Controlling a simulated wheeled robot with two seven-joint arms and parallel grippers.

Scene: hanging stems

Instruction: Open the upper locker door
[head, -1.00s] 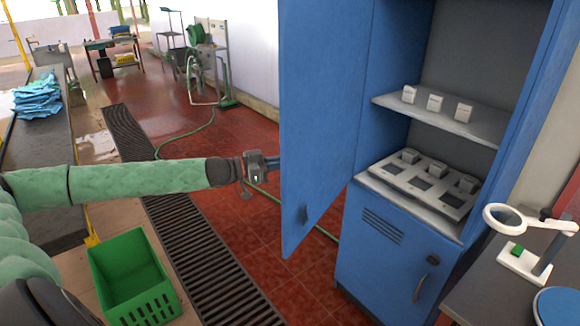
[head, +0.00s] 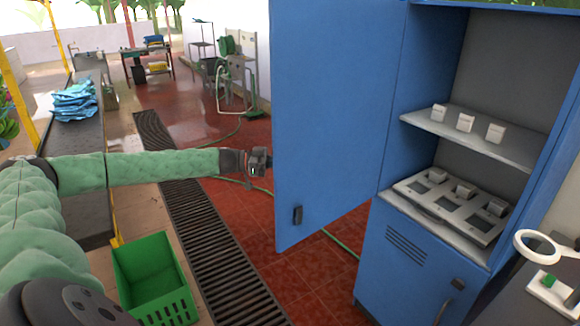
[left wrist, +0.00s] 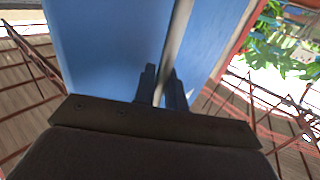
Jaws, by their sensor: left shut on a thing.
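The upper locker door (head: 325,120) is blue and stands wide open, swung out to the left of the blue locker (head: 400,255). A small dark latch (head: 298,215) is near its lower left corner. My left gripper (head: 268,163) is at the door's outer side, its tips partly hidden behind the door. In the left wrist view the two fingers (left wrist: 160,88) are shut on a grey bar, apparently the door's handle (left wrist: 176,45), in front of the blue panel. My right gripper is not in view.
Inside the locker, a shelf (head: 475,137) holds small white boxes, with a tray of devices (head: 455,208) below. A green crate (head: 155,280) stands on the floor at lower left. A magnifier stand (head: 540,248) is at right.

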